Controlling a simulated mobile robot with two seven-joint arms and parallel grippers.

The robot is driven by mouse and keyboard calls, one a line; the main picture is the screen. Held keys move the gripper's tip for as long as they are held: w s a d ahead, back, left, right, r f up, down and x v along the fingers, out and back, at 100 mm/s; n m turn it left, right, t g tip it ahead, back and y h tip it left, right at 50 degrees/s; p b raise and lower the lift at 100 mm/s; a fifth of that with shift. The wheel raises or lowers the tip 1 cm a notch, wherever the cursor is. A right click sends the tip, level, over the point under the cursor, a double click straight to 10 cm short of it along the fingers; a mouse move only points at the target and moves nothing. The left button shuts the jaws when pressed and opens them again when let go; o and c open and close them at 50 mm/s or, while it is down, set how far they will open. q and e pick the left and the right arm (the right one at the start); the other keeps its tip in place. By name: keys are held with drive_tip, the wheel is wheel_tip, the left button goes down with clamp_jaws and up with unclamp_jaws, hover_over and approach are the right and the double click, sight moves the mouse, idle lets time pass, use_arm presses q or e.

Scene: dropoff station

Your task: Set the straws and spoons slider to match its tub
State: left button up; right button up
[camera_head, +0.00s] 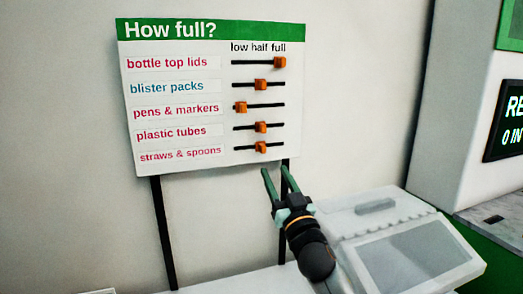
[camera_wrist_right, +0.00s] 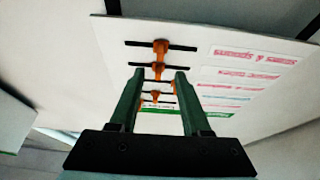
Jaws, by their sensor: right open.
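The white board "How full?" (camera_head: 180,75) carries several rows with black tracks and orange sliders. The straws and spoons slider (camera_head: 261,147) is in the bottom row, near the middle of its track, under "half". In the right wrist view, where the board appears upside down, this slider (camera_wrist_right: 160,47) is on the topmost track. My right gripper (camera_head: 275,171) is open and empty, just below the board's lower edge. In the wrist view its fingers (camera_wrist_right: 160,73) point toward the board, with the slider beyond the tips, apart from them. The straws and spoons tub cannot be identified. My left gripper is not in view.
The other orange sliders sit above: plastic tubes (camera_head: 261,127) at half, pens and markers (camera_head: 240,107) at low. Black posts (camera_head: 163,230) hold the board. A pale box with a clear panel (camera_head: 410,250) stands right of my arm. A dark display (camera_head: 505,120) is farther right.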

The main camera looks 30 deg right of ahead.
sight(264, 151)
drive_tip(key=p+x, duration=0.1)
drive_tip(key=x, duration=0.8)
drive_tip(key=shift+f, duration=0.15)
drive_tip(key=shift+a, duration=0.1)
clamp_jaws()
idle(1.0)
